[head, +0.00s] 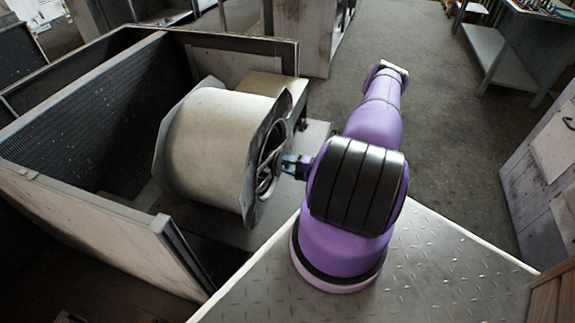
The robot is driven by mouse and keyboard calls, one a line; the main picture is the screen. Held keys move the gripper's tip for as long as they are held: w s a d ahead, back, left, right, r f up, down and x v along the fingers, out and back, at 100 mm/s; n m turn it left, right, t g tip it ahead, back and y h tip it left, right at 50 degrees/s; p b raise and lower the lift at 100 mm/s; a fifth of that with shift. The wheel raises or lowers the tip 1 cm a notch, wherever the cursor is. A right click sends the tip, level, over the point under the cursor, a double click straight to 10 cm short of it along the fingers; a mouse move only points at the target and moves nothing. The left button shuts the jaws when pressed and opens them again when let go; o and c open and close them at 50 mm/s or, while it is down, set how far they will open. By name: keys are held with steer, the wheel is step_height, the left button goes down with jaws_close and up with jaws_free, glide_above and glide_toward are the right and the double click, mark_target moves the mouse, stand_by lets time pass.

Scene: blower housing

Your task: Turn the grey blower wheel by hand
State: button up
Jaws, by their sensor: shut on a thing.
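The blower housing (210,140) is a pale, worn metal drum with flat side plates, inside an open-topped metal casing. The grey blower wheel (266,172) shows only in part, through the round opening in the housing's right side plate. My gripper (283,168) reaches in from the right at this opening. It is shut on the near part of the wheel, as far as the small view shows. The fingertips and the exact spot they hold are hard to make out. Most of the wheel is hidden inside the housing.
The casing's front wall (95,235) and a dark mesh panel (95,115) enclose the housing. My arm stands on a tread-plate surface (440,270). Grey cabinets (545,150) stand at the right, and a metal bench (500,55) behind. The floor (445,130) between is clear.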

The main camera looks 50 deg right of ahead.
stand_by(0.4)
steer(key=o, duration=1.3)
steer(key=v, duration=1)
steer(key=shift+s+d, duration=0.15)
steer(key=shift+s, duration=0.25)
